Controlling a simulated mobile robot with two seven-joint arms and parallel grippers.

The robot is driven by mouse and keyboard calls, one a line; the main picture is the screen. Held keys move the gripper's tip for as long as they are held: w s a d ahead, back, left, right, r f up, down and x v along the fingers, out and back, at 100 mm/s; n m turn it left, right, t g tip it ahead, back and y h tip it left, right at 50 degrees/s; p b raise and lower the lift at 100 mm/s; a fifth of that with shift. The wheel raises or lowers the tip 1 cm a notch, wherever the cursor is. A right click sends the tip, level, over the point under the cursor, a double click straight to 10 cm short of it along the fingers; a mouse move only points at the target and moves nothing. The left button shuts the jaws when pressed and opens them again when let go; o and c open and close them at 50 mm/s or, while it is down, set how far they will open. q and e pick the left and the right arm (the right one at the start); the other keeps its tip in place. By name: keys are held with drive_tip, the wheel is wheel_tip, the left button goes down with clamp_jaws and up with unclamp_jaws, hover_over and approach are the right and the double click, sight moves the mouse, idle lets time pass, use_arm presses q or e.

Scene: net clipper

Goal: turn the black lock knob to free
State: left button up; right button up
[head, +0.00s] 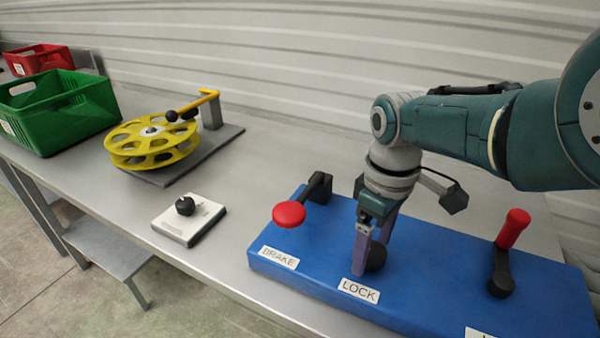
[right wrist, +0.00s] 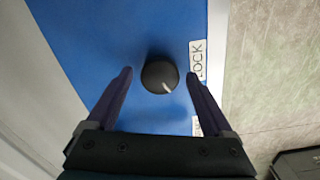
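The black lock knob (head: 376,257) is on the blue panel (head: 430,270), just behind the white LOCK label (head: 358,291). My right gripper (head: 368,262) points down over it and partly hides it in the head view. In the right wrist view the round knob (right wrist: 160,74) shows a pale pointer line aimed toward the lower right. The two purple fingers (right wrist: 160,73) are open, one on each side, with a gap between each finger and the knob. My left gripper is not in view.
A red brake knob (head: 289,214) on a black lever stands left of the gripper. A red-handled crank (head: 512,228) stands to the right. A white box with a black knob (head: 188,222), a yellow reel (head: 152,140) and a green crate (head: 60,108) are farther left on the table.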

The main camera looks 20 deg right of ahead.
sight(373, 249)
wheel_tip(373, 249, up, 10)
drive_tip(key=p, duration=0.7)
drive_tip(key=shift+p, duration=0.4)
